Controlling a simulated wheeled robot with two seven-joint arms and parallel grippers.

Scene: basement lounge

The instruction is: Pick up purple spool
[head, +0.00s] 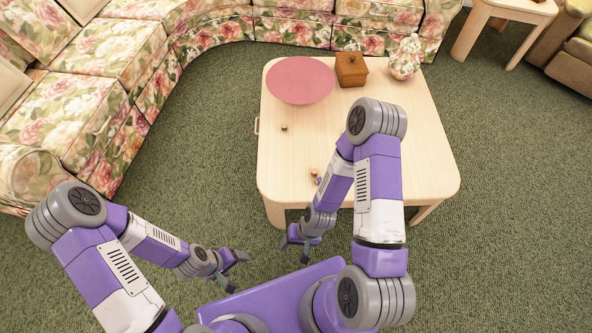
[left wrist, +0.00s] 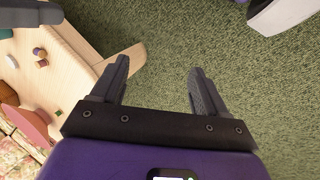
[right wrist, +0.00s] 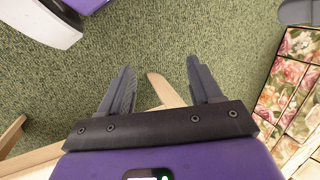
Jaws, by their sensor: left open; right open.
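A small purple spool (head: 318,181) is near the front edge of the pale wooden table, right beside a small tan spool (head: 314,171). My right forearm passes close to it in the head view and may cover part of it. In the left wrist view two small spool-like pieces (left wrist: 41,58) show on the table at the upper left, too small to tell apart surely. My right gripper (head: 295,250) is open and empty in front of the table's near edge. The right wrist view shows no spool.
The wooden table (head: 275,170) also bears a pink round plate (head: 300,80), a brown wooden box (head: 351,70), a floral jar (head: 405,58) and a small green piece (head: 284,127). A floral sofa (head: 100,60) curves along the left and back. Green carpet is clear left of the table.

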